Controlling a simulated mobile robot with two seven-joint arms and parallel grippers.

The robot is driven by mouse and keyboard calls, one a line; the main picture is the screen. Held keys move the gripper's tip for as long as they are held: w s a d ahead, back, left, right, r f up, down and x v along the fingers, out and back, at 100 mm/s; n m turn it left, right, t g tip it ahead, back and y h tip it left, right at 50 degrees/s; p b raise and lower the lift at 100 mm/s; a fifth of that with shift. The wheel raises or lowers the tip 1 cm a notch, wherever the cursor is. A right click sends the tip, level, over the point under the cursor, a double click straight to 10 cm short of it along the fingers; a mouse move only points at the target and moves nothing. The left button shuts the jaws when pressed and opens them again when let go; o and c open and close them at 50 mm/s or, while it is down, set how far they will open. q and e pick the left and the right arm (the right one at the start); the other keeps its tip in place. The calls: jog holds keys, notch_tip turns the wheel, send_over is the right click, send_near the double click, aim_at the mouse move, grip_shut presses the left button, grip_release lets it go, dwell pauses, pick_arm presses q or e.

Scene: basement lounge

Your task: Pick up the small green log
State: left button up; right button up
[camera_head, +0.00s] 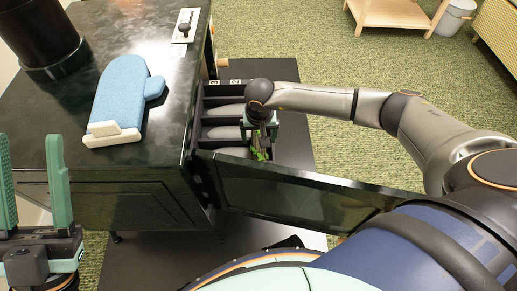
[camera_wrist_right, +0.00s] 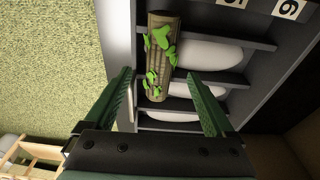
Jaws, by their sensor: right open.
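The small green log, a brown-grey cylinder with bright green leaves, shows in the right wrist view (camera_wrist_right: 160,56). It lies over the slatted compartments inside the dark cabinet's opening. In the head view only some of its green (camera_head: 258,155) shows below my right gripper (camera_head: 260,132), which hides the rest. In the right wrist view my right gripper (camera_wrist_right: 165,88) is open, with the log's near end between the line of its fingers and most of it beyond the tips. No contact is clear. My left gripper (camera_head: 30,140) is open and empty at the left, beside the dark cabinet.
The dark cabinet (camera_head: 130,165) carries a blue mitt (camera_head: 122,95), a small switch plate (camera_head: 186,26) and a black pipe (camera_head: 38,35). Its dark door panel (camera_head: 290,195) stands out in front of the compartments, close to my right arm. Pale rounded pieces (camera_wrist_right: 210,55) sit between the slats. Green carpet lies beyond.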

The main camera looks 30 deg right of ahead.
aim_at(260, 154)
jog(key=f+b, duration=0.1)
jog(key=f, duration=0.1)
jog(key=f+b, duration=0.1)
jog(key=f, duration=0.1)
jog(key=w+f, duration=0.1)
jog(key=f, duration=0.1)
jog(key=shift+w+d+f+b, duration=0.1)
jog(key=shift+d+f+b, duration=0.05)
jog(key=shift+d+b, duration=0.2)
jog(key=shift+c, duration=0.2)
grip_shut()
